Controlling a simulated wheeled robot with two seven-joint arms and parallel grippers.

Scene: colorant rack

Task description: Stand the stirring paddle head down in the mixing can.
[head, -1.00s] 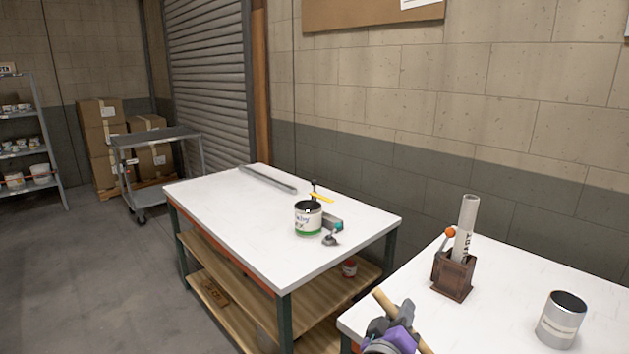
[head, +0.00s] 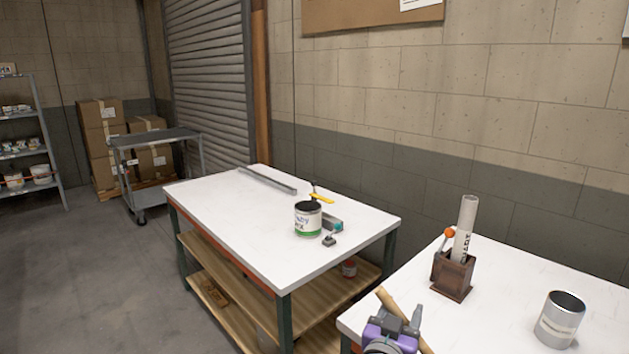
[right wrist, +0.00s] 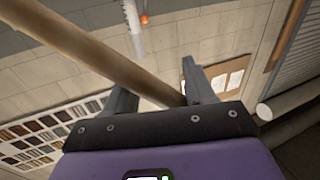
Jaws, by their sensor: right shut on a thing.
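The stirring paddle shows as a pale wooden stick (head: 386,300), slanting at the near left corner of the right table. My right gripper (head: 402,318), purple and dark grey, is shut on it. In the right wrist view the stick (right wrist: 95,52) runs from the upper left to between the fingers (right wrist: 160,95). The paddle's head cannot be made out. My left gripper is not in view.
A green-labelled can (head: 308,219) and small tools stand on the left table (head: 240,225). A gap separates the tables.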

